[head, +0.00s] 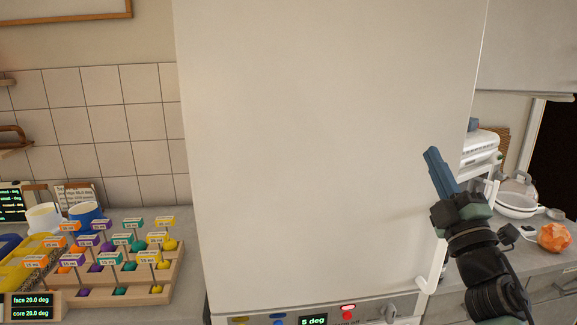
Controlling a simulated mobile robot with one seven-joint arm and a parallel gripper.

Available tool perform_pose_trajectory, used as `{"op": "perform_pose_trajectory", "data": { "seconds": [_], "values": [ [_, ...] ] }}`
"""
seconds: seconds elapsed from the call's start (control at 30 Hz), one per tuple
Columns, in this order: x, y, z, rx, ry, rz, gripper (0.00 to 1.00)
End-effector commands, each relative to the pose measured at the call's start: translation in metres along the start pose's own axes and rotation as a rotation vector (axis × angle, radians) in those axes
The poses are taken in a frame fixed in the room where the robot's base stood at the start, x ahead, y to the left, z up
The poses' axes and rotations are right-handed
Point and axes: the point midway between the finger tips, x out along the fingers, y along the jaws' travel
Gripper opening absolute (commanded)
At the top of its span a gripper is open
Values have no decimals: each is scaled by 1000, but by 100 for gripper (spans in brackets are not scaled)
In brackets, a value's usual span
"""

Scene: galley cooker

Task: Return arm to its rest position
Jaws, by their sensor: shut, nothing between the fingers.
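My gripper (440,172) is at the right of the head view, raised in front of the right part of a tall pale panel (320,150). Its blue fingers point up and are shut together with nothing between them. My dark arm reaches up to it from the bottom right corner. The gripper appears apart from other objects, though its distance from the panel is hard to judge.
A control strip with a display (313,320) and a knob (390,312) lies at the bottom. A wooden rack (178,272) with labelled coloured balls stands on the left counter. An orange lump (553,236) and a white lidded pan (517,200) are on the right counter.

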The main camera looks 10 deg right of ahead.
Motion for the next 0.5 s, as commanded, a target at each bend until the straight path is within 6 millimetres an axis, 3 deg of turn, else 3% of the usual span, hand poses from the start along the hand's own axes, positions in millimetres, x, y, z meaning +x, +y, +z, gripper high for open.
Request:
{"op": "perform_pose_trajectory", "data": {
  "seconds": [0.03,0.2,0.37,0.5],
  "values": [
    [14,16,-38,72,19,66,0],
    [32,73,-138,361,40,236,0],
    [19,118,-219,672,73,303,0],
    [-9,150,-284,947,121,287,0]
  ]
}}
